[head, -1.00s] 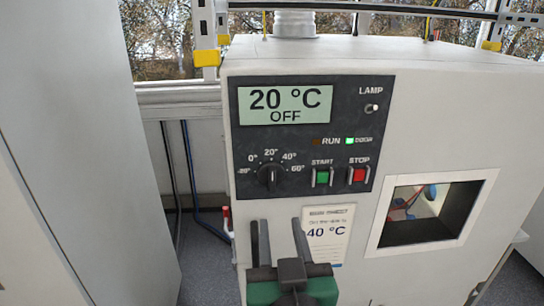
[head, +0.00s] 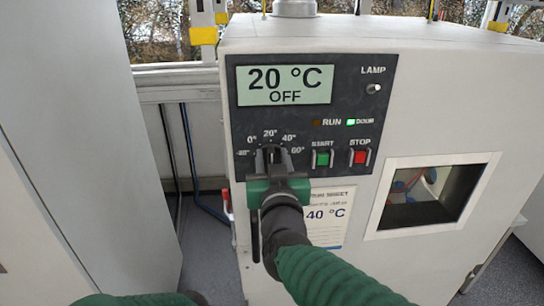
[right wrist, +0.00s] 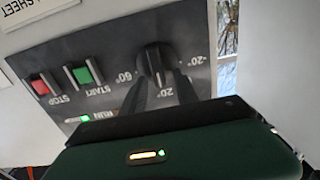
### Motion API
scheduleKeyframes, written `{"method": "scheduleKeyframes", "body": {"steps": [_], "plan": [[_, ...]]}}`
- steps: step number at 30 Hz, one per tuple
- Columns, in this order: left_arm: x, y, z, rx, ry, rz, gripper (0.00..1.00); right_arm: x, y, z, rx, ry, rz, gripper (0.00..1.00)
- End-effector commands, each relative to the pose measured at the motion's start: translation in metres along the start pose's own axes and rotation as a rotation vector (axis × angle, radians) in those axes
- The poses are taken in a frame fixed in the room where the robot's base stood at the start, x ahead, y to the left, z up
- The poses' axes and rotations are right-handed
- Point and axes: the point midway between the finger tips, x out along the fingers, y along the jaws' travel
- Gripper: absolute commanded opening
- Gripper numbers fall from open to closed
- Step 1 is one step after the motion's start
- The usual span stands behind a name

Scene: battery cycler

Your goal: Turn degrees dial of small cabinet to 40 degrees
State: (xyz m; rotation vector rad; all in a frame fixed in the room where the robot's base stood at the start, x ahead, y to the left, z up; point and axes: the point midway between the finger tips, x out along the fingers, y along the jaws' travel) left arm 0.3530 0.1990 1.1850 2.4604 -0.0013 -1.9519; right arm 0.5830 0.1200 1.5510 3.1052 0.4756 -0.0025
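The small cabinet's black degrees dial (head: 270,154) sits at the lower left of the dark control panel, its pointer near the 20° mark. The display (head: 285,85) reads 20 °C and OFF. My right gripper (head: 273,162) is in front of the dial, with its fingers on either side of the knob. In the right wrist view, the dial (right wrist: 153,60) appears upside down between the tips of the right gripper (right wrist: 160,88). The fingers are apart; firm contact with the knob does not show. Part of my left arm shows at the bottom edge, its gripper out of frame.
Right of the dial are the green START button (head: 322,158) and red STOP button (head: 360,157). A LAMP switch (head: 373,88) is above. A sheet (head: 330,215) reading 40 °C hangs below the panel. A window (head: 425,195) is at the right. A tall grey cabinet (head: 85,130) stands left.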

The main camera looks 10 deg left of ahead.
Motion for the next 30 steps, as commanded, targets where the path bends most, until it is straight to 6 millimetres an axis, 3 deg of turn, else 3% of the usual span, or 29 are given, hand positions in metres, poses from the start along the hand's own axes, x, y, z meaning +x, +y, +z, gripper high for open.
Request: {"method": "scheduleKeyframes", "body": {"steps": [3, 11, 30], "plan": [[0.000, 0.000, 0.000, 0.000, 0.000, 0.000, 0.00, 0.000, -0.001, 0.000, 0.000, 0.000, 0.000, 0.35], [0.000, 0.000, 0.000, 0.000, 0.000, 0.000, 0.00, 0.000, -0.001, 0.000, 0.000, 0.000, 0.000, 0.01], [0.010, 0.000, 0.002, 0.000, 0.000, 0.000, 0.00, 0.001, 0.002, 0.003, 0.099, 0.001, 0.002, 0.00]]}}
